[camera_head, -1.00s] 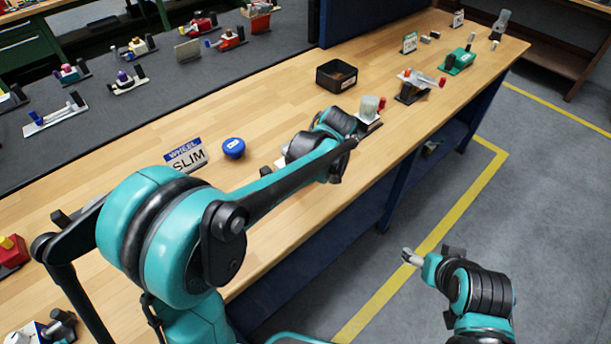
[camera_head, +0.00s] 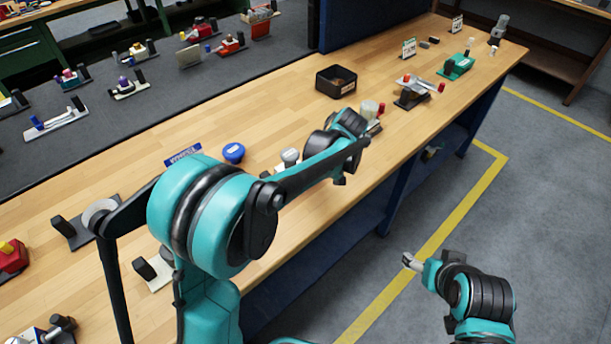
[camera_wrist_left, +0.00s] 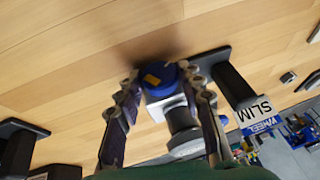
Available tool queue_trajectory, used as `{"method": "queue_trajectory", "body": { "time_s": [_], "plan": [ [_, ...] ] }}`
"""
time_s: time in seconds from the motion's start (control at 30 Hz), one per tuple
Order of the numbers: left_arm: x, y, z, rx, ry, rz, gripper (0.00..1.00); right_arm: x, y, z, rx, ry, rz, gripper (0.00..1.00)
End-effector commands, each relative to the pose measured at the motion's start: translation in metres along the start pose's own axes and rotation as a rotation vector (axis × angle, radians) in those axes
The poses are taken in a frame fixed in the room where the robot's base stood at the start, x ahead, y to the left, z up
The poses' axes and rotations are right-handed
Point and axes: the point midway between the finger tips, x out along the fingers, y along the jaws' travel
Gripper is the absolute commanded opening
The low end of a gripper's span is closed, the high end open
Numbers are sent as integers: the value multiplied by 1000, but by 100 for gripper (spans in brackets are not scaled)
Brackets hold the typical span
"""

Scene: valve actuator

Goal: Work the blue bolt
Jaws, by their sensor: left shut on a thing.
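In the left wrist view, a round blue bolt head (camera_wrist_left: 160,78) with an orange mark sits between the two fingers of my left gripper (camera_wrist_left: 160,85). The fingers are closed on its sides. A white block and a dark cylinder show just below it, partly hidden by the fingers. In the head view, my left gripper's fingers are hidden behind the arm. My right gripper (camera_head: 410,261) hangs over the floor, clear of the bench and apparently empty; its finger gap is too small to read.
A round blue piece (camera_head: 233,152) lies on the wooden bench beside a partly covered WHEEL sign (camera_head: 183,154). The sign also shows in the left wrist view (camera_wrist_left: 257,113). A black bin (camera_head: 336,81) and several fixtures stand farther back. Bare wood lies left of the bin.

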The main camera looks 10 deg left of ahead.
Motion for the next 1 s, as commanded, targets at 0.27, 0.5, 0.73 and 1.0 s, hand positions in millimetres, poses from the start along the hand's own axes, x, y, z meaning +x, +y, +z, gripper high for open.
{"method": "queue_trajectory", "body": {
  "time_s": [0.27,0.5,0.73,1.0],
  "plan": [
    [0,4,0,68,1,-161,8,-3,0,-2,0,0,0,71],
    [0,3,0,71,1,-172,8,-3,0,-2,0,0,0,71],
    [0,3,0,71,0,-171,59,-3,0,-2,0,0,0,71],
    [-1,4,0,71,1,-170,59,-3,0,-2,0,0,0,71]
  ]
}}
